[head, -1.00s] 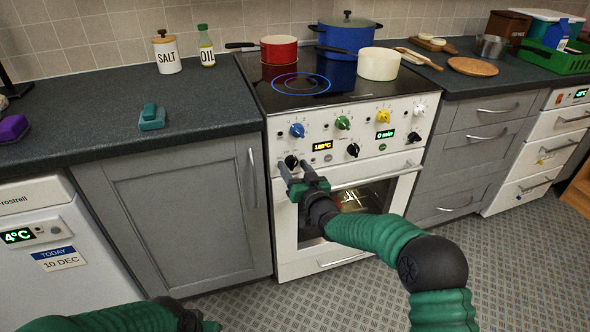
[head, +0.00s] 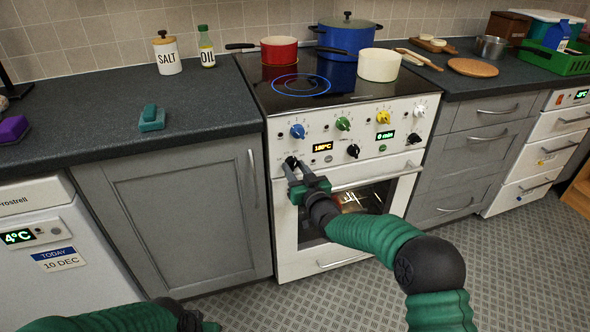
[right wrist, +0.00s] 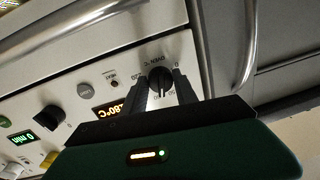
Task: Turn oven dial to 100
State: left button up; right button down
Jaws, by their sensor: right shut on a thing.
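The oven dial is a black knob (head: 291,160) at the lower left of the white oven's panel. It also shows in the right wrist view (right wrist: 160,78), with a printed scale around it. My right gripper (head: 296,167) has one finger on each side of this dial and is shut on it; the fingers show in the right wrist view too (right wrist: 161,85). The orange oven display (head: 322,146) reads 180°C. My left arm lies at the bottom edge of the head view; its gripper (head: 203,325) shows only in part, its fingers unclear.
Coloured knobs, such as a blue one (head: 298,131), sit above the dial. Another black knob (head: 352,151) is to its right. The oven door handle (head: 375,179) runs just below the panel. Pots stand on the hob (head: 290,97).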

jog(key=n, duration=0.7)
jog(key=shift+n, duration=0.4)
jog(key=n+b, duration=0.1)
jog(key=n, duration=0.3)
jog(key=shift+a+h, duration=0.1)
jog(key=shift+h, duration=0.3)
jog(key=shift+s+n+h+b, duration=0.1)
jog(key=shift+n+h+b, duration=0.2)
jog(key=shift+n+b, duration=1.05)
jog(key=shift+f+n+p, duration=0.1)
jog(key=shift+n+p, duration=0.45)
jog(key=shift+n, duration=0.2)
jog(key=c, duration=1.4)
grip_release()
jog(key=shift+a, duration=0.1)
jog(key=o, duration=0.4)
jog(key=shift+o, duration=0.2)
jog(key=shift+r, duration=0.2)
